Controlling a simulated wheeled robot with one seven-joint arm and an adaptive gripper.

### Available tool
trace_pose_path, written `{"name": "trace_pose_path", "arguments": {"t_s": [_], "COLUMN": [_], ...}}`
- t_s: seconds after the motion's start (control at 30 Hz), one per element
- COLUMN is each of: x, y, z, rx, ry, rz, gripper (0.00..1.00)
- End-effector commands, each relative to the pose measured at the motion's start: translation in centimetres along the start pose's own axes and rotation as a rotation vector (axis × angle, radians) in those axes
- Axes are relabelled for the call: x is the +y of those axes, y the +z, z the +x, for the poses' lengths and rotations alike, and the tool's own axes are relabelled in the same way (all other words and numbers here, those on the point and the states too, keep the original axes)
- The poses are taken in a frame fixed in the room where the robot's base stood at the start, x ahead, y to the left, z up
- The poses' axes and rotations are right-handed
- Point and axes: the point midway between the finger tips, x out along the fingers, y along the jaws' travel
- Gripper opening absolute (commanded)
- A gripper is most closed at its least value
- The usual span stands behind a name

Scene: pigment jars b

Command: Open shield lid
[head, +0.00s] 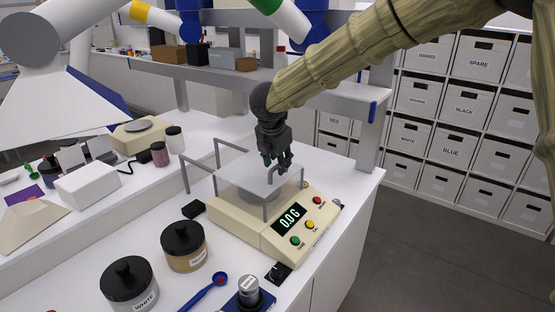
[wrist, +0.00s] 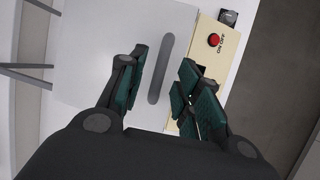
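The shield lid is a pale, see-through flat panel (head: 243,174) lying level on thin grey posts over the cream balance (head: 262,238). In the wrist view the lid (wrist: 95,55) fills the left and middle, with a long grey handle bar (wrist: 160,70) near its right edge. My gripper (head: 279,167) is over the lid's right part, pointing down. In the wrist view my gripper (wrist: 162,88) is open, its green-padded fingers on either side of the bar with gaps showing. I cannot tell how far the fingertips are above the lid, or whether they touch it.
Grey rails (head: 202,167) reach left from the shield. The balance display (head: 289,219) reads 0.0 G. A shelf (head: 230,78) runs behind; a shelf post (head: 372,135) is right of my gripper.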

Motion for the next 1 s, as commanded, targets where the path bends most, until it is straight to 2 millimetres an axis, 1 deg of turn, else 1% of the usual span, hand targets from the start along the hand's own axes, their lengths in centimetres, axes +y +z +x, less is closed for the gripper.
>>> {"name": "trace_pose_path", "arguments": {"t_s": [0.17, 0.4, 0.47, 0.5, 0.6, 0.87, 1.0], "x": [-0.01, -0.02, -0.02, -0.02, -0.02, -0.03, -0.17], "y": [0.02, 0.0, 0.0, 0.0, 0.0, 0.08, 0.91], "z": [0.61, 0.66, 0.66, 0.66, 0.65, 0.68, 1.06], "rx": [-0.001, -0.001, -0.001, -0.001, 0.0, -0.001, -0.003], "ry": [0.0, 0.0, 0.0, 0.0, 0.0, -0.001, -0.007], "rz": [0.0, 0.0, 0.0, 0.0, 0.0, 0.002, 0.019], "gripper": [0.34, 0.34, 0.23, 0.15, 0.0, 0.0, 0.0]}}
